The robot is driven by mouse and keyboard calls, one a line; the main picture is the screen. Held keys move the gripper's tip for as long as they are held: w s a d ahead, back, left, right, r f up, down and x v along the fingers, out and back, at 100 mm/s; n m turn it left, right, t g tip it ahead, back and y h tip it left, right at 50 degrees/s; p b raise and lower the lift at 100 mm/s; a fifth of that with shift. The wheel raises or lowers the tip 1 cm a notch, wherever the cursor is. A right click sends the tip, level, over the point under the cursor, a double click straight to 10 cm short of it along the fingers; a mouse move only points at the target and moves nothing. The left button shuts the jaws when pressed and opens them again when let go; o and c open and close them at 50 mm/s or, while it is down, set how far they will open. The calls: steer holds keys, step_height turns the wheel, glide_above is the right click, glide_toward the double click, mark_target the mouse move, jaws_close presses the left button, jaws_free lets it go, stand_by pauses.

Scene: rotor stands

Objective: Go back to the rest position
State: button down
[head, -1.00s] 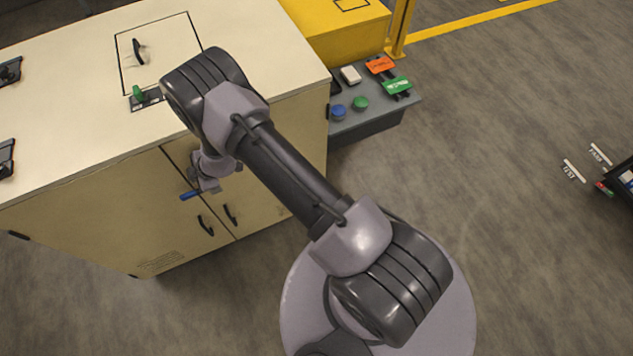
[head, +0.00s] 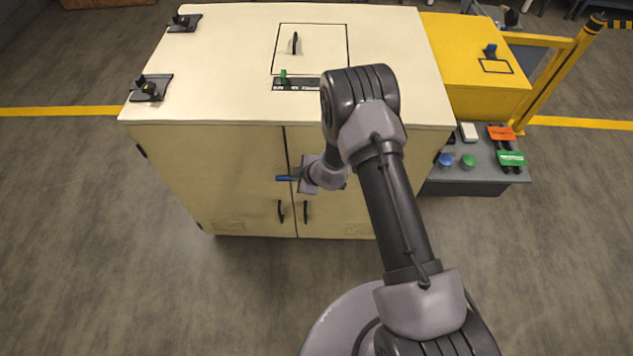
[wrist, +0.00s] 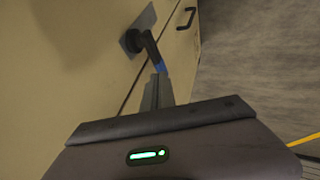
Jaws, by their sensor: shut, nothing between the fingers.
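My gripper (head: 303,179) is in front of the cabinet's doors, beside the seam between them, in the head view. Its fingers (wrist: 158,92) are shut and empty in the wrist view. A black lever with a blue end (wrist: 142,42) stands out from a plate on the cabinet front, just beyond the fingertips. The blue piece (head: 285,178) also shows left of my gripper in the head view. I cannot tell whether the fingertips touch it. My arm reaches forward and is bent over the cabinet's front edge.
The cream cabinet (head: 215,60) has two dark door handles (head: 305,211) below my gripper and a green switch (head: 284,76) on top. At right are a grey button shelf (head: 485,178), a yellow box (head: 470,55) and a yellow post (head: 560,75). The left foreground floor is clear.

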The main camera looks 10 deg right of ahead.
steer(key=s+a+r+n+y+b, duration=0.1)
steer(key=s+r+n+y, duration=0.15)
steer(key=r+n, duration=1)
steer(key=s+a+r+n+y+b, duration=0.15)
steer(key=s+r+n, duration=0.4)
steer(key=r, duration=1.15)
steer(key=s+d+r+n+g+b, duration=0.15)
steer(key=s+r+n, duration=0.3)
steer(key=n, duration=0.45)
steer(key=s+d+r+n+b, duration=0.1)
steer(key=s+d+r+n, duration=0.15)
steer(key=s+n, duration=0.45)
steer(key=s+d+r+n+t+h+b, duration=0.1)
steer(key=s+d+n+h, duration=0.5)
steer(key=n, duration=1.1)
steer(key=s+d+b, duration=0.1)
steer(key=s+d, duration=0.3)
steer(key=shift+s, duration=0.3)
